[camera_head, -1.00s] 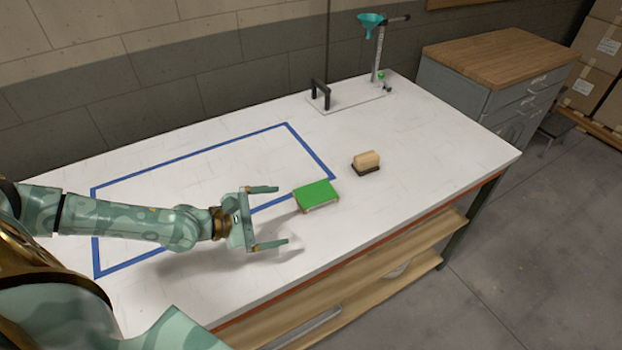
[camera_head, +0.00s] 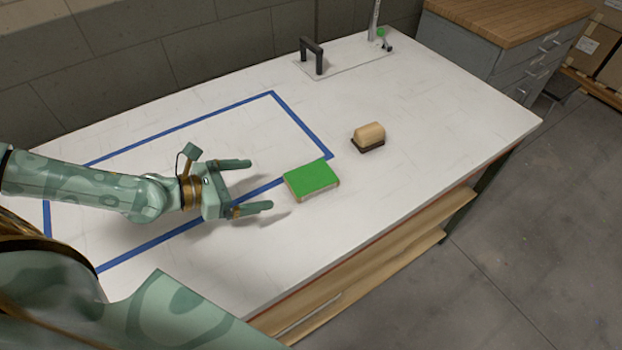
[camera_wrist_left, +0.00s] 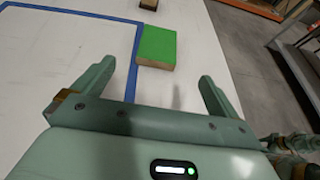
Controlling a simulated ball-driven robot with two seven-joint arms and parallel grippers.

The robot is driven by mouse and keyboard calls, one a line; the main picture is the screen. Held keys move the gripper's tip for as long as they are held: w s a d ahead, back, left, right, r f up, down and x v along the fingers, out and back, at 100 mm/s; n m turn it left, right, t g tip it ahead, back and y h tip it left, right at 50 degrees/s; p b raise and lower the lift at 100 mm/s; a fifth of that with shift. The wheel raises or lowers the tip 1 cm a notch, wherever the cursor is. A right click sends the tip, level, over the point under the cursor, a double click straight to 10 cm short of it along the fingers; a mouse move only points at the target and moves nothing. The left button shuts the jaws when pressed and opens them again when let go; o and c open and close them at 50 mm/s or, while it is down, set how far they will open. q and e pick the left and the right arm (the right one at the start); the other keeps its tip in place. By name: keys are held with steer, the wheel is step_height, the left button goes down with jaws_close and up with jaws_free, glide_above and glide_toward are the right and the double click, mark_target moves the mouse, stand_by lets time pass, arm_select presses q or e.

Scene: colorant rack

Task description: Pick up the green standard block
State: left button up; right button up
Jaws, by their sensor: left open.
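The green standard block (camera_head: 311,178) has a green top and pale wooden sides. It lies flat on the white table, by the near right corner of the blue tape outline. My left gripper (camera_head: 262,185) is open and empty, left of the block, with its fingers pointing toward it. In the left wrist view the block (camera_wrist_left: 157,46) lies ahead of and between the two open fingers (camera_wrist_left: 155,82), apart from both. My right gripper is not in view.
A wooden brush-like block with a dark base (camera_head: 369,137) stands right of and behind the green block. A black handle on a plate (camera_head: 312,55) is at the table's back. The blue tape outline (camera_head: 190,122) is flat. The table's near edge lies to the right.

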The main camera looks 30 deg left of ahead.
arm_select(q)
steer(key=p, duration=0.2)
glide_toward(310, 177)
steer(key=x, duration=0.4)
steer(key=shift+w+d, duration=0.2)
steer(key=shift+d, duration=0.05)
steer(key=x, duration=0.5)
steer(key=shift+w+d+f+b, duration=0.1)
steer(key=shift+w+f+b, duration=0.2)
steer(key=shift+w, duration=0.05)
steer(key=c, duration=1.1)
